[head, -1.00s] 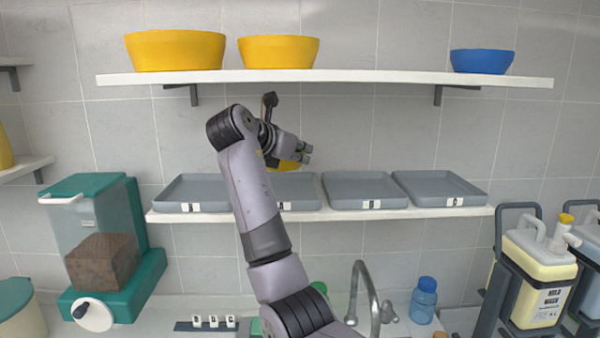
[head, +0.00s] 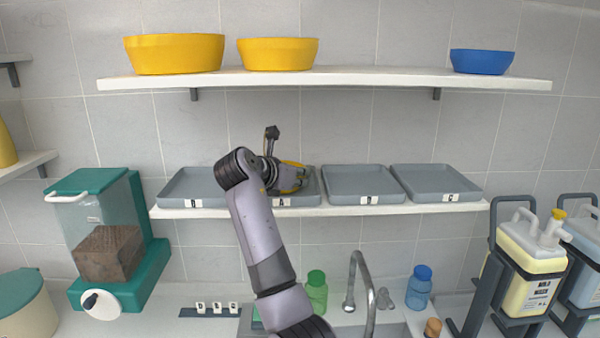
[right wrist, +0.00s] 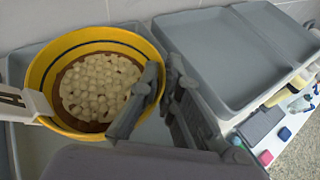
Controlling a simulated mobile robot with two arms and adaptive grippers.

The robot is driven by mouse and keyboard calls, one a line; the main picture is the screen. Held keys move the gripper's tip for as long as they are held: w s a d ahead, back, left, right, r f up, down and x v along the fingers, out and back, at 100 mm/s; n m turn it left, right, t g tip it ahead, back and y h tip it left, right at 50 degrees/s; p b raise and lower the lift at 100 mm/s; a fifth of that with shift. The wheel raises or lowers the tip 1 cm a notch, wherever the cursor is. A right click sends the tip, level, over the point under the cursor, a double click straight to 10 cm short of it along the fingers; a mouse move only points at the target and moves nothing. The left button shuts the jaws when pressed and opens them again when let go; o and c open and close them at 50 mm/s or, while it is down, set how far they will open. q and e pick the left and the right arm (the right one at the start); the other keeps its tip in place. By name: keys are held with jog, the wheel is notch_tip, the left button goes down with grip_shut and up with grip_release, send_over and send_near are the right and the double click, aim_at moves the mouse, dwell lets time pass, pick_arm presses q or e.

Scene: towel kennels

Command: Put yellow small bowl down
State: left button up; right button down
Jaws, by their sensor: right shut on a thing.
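The yellow small bowl (right wrist: 48,72) shows in the right wrist view with brown food and pale pieces in it. My right gripper (right wrist: 160,85) is shut on its rim at the bowl's right side. In the head view the bowl (head: 291,163) is mostly hidden behind my right gripper (head: 301,178), low over the grey tray marked A (head: 310,199). In the wrist view the bowl lies within the tray's outline; I cannot tell whether its base touches the tray. My left gripper is not in view.
Other grey trays stand on the same shelf: one to the left (head: 190,189) and two to the right (head: 362,185) (head: 437,182). The upper shelf (head: 350,77) holds two larger yellow bowls (head: 175,54) (head: 278,54) and a blue bowl (head: 482,62). A tap (head: 353,275) rises below.

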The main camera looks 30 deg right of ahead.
jog(key=shift+f, duration=0.1)
jog(key=c, duration=2.3)
grip_release()
jog(key=shift+f, duration=0.1)
jog(key=o, duration=0.5)
jog(key=shift+r, duration=0.25)
jog(key=b+v, duration=0.5)
jog(key=v, duration=0.7)
jog(key=shift+f+b, duration=0.1)
jog(key=shift+b, duration=0.2)
